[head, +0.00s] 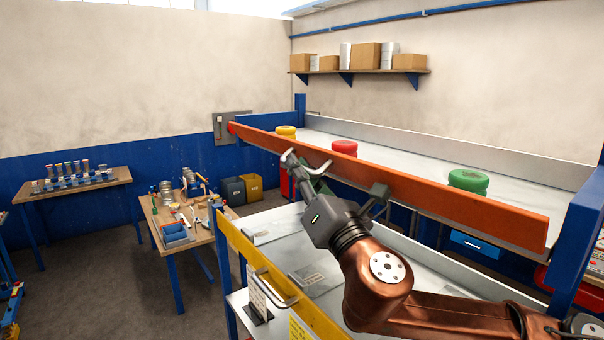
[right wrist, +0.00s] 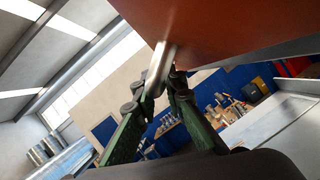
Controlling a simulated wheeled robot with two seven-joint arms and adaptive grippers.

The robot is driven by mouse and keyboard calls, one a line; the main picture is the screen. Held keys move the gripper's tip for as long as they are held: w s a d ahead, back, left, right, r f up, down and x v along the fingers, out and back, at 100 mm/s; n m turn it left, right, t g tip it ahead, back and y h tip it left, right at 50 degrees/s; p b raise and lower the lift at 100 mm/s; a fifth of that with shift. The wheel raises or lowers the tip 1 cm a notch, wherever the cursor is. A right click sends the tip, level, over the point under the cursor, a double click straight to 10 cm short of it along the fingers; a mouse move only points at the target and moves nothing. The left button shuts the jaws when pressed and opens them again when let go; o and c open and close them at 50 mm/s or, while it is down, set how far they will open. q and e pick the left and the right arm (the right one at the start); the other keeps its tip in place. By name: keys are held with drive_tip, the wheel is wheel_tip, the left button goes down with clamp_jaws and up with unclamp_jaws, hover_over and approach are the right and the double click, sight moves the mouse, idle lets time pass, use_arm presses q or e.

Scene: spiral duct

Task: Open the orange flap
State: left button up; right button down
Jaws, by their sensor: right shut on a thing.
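The orange flap (head: 440,203) is a long board along the front edge of the upper grey deck. It stands up as a low wall, and its broad face also fills the top of the right wrist view (right wrist: 235,30). My right gripper (head: 306,168) is at the front of the flap, left of its middle. In the right wrist view its green fingers (right wrist: 160,88) are shut on a silver bar (right wrist: 157,62) beside the orange face. How the bar joins the flap is hard to see. My left gripper is not in view.
Yellow (head: 285,132), red (head: 345,148) and green (head: 468,180) ring stacks sit on the deck behind the flap. A lower grey shelf with a yellow front edge (head: 262,262) lies below my right arm. A tool table (head: 175,240) stands left, with open floor around it.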

drive_tip(key=shift+w+d+f+n+g+y+b, duration=0.2)
drive_tip(key=shift+f+n+g+y, duration=0.65)
drive_tip(key=shift+n, duration=1.45)
drive_tip(key=shift+s+f+n+g+y+b, duration=0.2)
drive_tip(key=shift+f+n+g+y, duration=0.65)
drive_tip(key=shift+n, duration=1.45)
drive_tip(key=shift+w+d+f+n+g+y+b, duration=0.1)
drive_tip(key=shift+w+f+n+g+y+b, duration=0.3)
drive_tip(key=shift+n+y, duration=1.35)
drive_tip(key=shift+s+n+h, duration=0.2)
drive_tip(key=shift+n+h, duration=0.35)
drive_tip(key=shift+n, duration=0.1)
drive_tip(key=c, duration=2.3)
unclamp_jaws()
drive_tip(key=shift+o, duration=0.2)
drive_tip(key=v, duration=1.2)
drive_tip(key=shift+f, duration=0.1)
